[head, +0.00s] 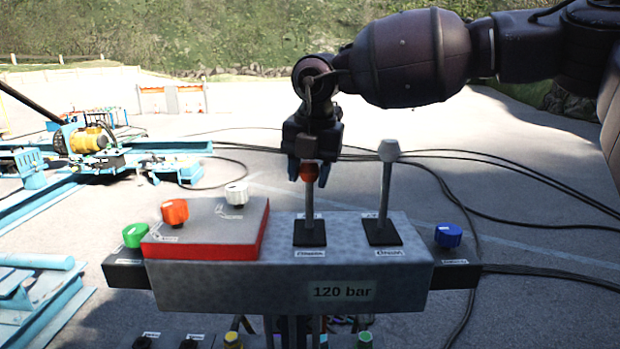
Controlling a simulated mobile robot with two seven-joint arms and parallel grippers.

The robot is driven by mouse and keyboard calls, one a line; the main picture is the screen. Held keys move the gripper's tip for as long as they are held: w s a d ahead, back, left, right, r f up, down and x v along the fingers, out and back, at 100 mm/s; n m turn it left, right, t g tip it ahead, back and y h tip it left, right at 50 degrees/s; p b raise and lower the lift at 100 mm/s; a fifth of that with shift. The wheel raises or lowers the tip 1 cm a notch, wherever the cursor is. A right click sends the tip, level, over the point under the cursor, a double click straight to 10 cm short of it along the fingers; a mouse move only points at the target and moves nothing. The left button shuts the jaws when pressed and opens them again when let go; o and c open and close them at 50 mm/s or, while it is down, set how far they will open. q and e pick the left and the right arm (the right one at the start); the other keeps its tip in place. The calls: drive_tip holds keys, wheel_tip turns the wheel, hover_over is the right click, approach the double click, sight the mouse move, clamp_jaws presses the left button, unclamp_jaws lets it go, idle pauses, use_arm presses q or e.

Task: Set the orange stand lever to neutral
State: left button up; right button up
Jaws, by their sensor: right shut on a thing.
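The orange stand lever (309,205) rises from a black base plate on the grey control box, with an orange knob at its top. It looks close to upright. My right gripper (308,174) comes down from above and is shut on the orange knob, with its dark blue fingers on either side. The gripper hides the upper part of the knob. The lever's label is too small to read. My left gripper is not in view.
A grey-knobbed lever (387,190) stands close to the right of my gripper. A red-edged panel (205,228) with red and white knobs is at the left. Green (135,235) and blue (448,235) knobs sit at the ends. Cables (480,200) lie on the ground behind.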

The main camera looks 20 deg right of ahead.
drive_tip(key=shift+s+a, duration=0.1)
drive_tip(key=shift+s, duration=0.25)
drive_tip(key=o, duration=0.9)
drive_tip(key=shift+f, duration=0.1)
drive_tip(key=shift+o, duration=1.9)
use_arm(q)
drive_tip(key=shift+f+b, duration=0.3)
use_arm(e)
wheel_tip(320, 180, up, 11)
drive_tip(key=s, duration=0.1)
drive_tip(key=shift+s+d, duration=0.3)
drive_tip(key=shift+f, duration=0.1)
